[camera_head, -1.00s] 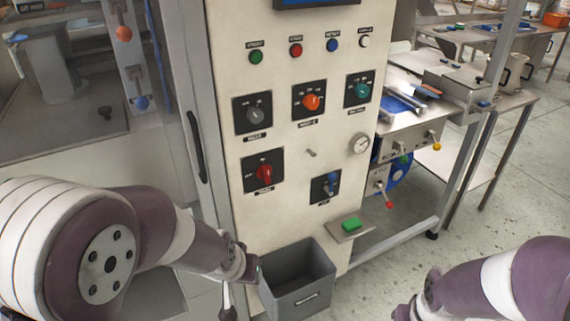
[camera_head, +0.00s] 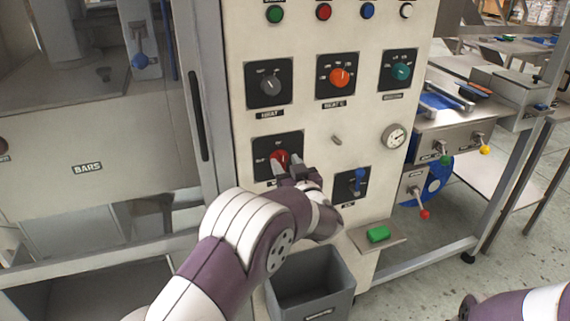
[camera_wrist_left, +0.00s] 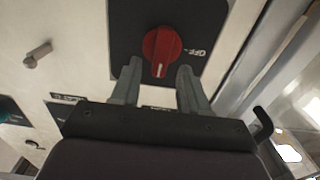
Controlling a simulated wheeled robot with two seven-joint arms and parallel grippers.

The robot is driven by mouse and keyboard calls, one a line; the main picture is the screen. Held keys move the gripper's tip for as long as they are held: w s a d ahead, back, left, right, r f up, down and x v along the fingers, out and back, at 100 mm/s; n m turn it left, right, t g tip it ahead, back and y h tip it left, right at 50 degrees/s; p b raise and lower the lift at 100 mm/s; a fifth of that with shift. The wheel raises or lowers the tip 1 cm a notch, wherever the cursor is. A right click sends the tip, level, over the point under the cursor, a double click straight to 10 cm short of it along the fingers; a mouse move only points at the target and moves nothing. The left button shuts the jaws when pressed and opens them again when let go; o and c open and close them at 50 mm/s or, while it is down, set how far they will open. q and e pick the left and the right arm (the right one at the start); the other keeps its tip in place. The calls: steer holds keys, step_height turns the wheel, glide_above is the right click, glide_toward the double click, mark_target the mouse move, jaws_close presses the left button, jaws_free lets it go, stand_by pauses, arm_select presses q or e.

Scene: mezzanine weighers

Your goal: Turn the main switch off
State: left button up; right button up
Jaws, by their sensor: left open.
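The main switch is a red rotary knob (camera_head: 281,158) on a black plate at the lower left of the panel. In the left wrist view the red knob (camera_wrist_left: 162,50) has a white mark pointing down the picture, about a quarter turn from the "OFF" lettering at its right. My left gripper (camera_head: 286,163) is open in front of the knob. In the left wrist view the fingertips of my left gripper (camera_wrist_left: 157,72) stand on either side of the knob's near end. I cannot tell whether they touch it. My right gripper is out of view; only part of that arm shows.
A grey selector (camera_head: 270,86), an orange selector (camera_head: 340,77) and a teal selector (camera_head: 401,72) sit above. A metal peg (camera_head: 337,140) and a blue toggle (camera_head: 359,180) are to the right. A grey bin (camera_head: 312,287) stands below, beside a shelf with a green button (camera_head: 378,234).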

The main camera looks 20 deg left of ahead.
arm_select(q)
steer(key=shift+x, duration=0.75)
jaws_close()
